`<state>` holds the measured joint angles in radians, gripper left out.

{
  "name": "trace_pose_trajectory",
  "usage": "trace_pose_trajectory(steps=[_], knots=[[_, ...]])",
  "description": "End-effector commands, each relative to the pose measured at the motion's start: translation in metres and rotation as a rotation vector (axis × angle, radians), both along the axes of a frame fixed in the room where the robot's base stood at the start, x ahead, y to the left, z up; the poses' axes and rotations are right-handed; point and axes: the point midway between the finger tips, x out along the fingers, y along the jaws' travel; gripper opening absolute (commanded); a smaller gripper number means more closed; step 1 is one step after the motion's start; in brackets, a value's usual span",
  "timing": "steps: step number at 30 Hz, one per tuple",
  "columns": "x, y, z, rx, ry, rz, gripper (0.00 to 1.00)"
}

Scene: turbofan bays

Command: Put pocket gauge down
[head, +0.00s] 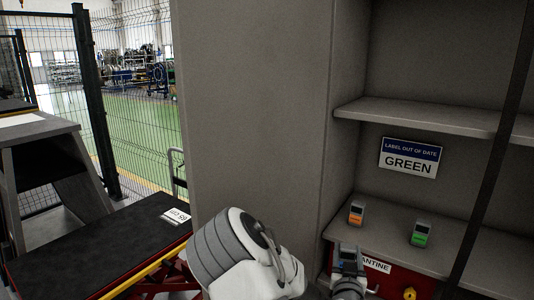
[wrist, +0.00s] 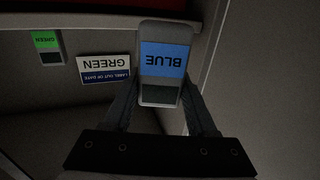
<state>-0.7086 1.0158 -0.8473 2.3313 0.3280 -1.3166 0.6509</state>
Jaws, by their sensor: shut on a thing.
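My gripper (wrist: 160,100) is shut on a pocket gauge (wrist: 163,62) with a blue label reading BLUE, upside down in the wrist view. In the head view my gripper (head: 348,274) is low at the right, in front of the lower shelf, with the held gauge (head: 348,255) at its end, its label not readable there. An orange-labelled gauge (head: 356,212) and a green-labelled gauge (head: 422,233) stand apart on the lower shelf (head: 390,222). The green one also shows in the wrist view (wrist: 47,42).
A sign (head: 410,157) on the cabinet's back wall reads LABEL OUT OF DATE, GREEN. An upper shelf (head: 430,117) crosses above it. A red box (head: 405,282), its label partly hidden, sits below. A dark upright (head: 497,150) crosses at right. A black-topped cart (head: 100,245) stands left.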

Motion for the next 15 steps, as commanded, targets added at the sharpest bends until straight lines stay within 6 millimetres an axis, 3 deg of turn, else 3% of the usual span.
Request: trace_pose_trajectory(steps=[3,6,10,15], knots=[[-0.013,0.025,-0.029,0.002,0.004,0.090,0.00],[-0.023,0.046,-0.044,0.002,0.001,0.156,0.00],[-0.034,0.065,-0.056,0.001,-0.001,0.216,0.00],[-0.041,0.074,-0.061,0.001,-0.002,0.243,0.00]])
